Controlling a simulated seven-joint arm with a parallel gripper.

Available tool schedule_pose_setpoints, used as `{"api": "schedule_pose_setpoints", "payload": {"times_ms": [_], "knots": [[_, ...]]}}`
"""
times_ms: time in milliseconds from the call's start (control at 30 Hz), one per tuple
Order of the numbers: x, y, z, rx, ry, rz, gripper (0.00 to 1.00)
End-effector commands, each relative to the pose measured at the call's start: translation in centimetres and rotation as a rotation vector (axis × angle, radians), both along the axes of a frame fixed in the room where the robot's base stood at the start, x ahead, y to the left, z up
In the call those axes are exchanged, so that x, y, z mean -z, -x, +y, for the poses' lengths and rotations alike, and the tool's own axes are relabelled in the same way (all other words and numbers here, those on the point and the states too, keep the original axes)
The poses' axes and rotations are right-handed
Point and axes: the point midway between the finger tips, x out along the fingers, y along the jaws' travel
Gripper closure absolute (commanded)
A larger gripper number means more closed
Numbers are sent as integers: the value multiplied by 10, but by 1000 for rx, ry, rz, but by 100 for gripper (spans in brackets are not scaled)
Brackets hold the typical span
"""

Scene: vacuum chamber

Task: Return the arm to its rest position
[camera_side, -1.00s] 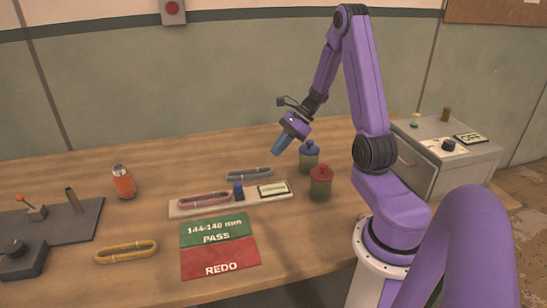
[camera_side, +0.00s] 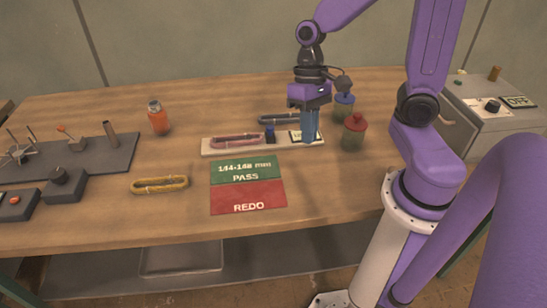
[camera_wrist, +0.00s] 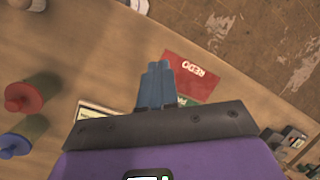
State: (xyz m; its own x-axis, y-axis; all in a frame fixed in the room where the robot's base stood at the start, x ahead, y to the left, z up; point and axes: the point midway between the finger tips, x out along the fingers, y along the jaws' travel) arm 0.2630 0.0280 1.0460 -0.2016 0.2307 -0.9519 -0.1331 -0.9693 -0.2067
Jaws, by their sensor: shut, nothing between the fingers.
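My purple arm reaches in from the right in the side view. My gripper (camera_side: 311,138) points straight down, with its blue fingers closed together and nothing between them. It hangs in front of the small display on the pale measuring board (camera_side: 222,151) and hides part of it; I cannot tell its exact height. In the wrist view the gripper's fingers (camera_wrist: 158,68) are side by side. They cover part of the green and red card, whose red REDO half (camera_wrist: 190,75) shows beyond them.
A red-lidded jar (camera_side: 353,133) and a blue-lidded jar (camera_side: 344,106) stand just right of the gripper. A pink loop (camera_side: 235,141) lies on the board, a dark loop (camera_side: 282,119) behind it, a yellow loop (camera_side: 159,184) at front left. An orange bottle (camera_side: 158,119) stands behind. A grey box (camera_side: 490,120) is at right.

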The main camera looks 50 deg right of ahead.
Motion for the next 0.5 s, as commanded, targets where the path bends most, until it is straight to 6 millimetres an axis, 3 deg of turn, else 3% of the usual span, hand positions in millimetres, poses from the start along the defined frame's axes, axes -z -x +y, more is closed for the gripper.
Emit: {"api": "schedule_pose_setpoints", "payload": {"times_ms": [300, 500], "knots": [[-16, 62, 21, -686, 49, -188, 100], [-23, 88, 25, -1029, 61, -294, 100]]}}
